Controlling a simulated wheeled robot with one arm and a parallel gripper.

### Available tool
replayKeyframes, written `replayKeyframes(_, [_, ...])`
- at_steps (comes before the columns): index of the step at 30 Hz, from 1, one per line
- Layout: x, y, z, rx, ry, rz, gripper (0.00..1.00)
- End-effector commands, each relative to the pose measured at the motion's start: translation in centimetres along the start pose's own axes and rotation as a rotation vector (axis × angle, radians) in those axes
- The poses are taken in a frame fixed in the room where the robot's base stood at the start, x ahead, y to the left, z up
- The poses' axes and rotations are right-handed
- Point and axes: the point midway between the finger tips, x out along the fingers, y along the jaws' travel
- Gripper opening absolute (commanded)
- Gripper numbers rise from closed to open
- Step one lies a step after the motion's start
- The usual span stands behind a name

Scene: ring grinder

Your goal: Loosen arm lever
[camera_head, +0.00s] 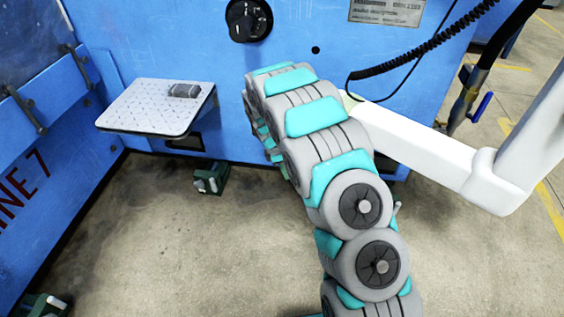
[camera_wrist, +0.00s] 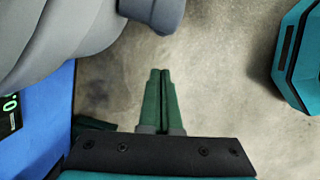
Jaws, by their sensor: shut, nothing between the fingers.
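My gripper (camera_wrist: 161,74) shows in the wrist view with its two green fingers together, shut and empty, over bare floor. In the head view my grey and teal arm hides it. A white jointed arm (camera_head: 425,150) comes out from behind my arm on the right of the head view. No lever on it can be clearly made out; part of it is hidden by my arm. My gripper's distance from the white arm cannot be told.
The blue machine (camera_head: 205,45) stands at the back, with a black knob (camera_head: 249,18) and a white shelf (camera_head: 135,108) carrying a small grey part (camera_head: 184,90). A blue-handled valve (camera_head: 483,107) and black coiled cable (camera_head: 420,50) are at right. Concrete floor (camera_head: 190,250) is open in front.

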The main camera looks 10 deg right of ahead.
Motion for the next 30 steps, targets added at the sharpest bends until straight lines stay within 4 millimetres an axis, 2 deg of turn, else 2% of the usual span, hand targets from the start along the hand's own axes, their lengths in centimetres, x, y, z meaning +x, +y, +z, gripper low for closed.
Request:
replayKeyframes(1, [0.0, 0.1, 1.1, 0.004, 0.0, 0.0, 0.0])
replayKeyframes(3, [0.1, 0.1, 2.1, 0.004, 0.0, 0.001, 0.0])
replayKeyframes(9, [0.5, 0.0, 3.6, 0.002, -0.001, 0.001, 0.0])
replayKeyframes(30, [0.8, 0.1, 3.8, -0.003, -0.048, -0.006, 0.0])
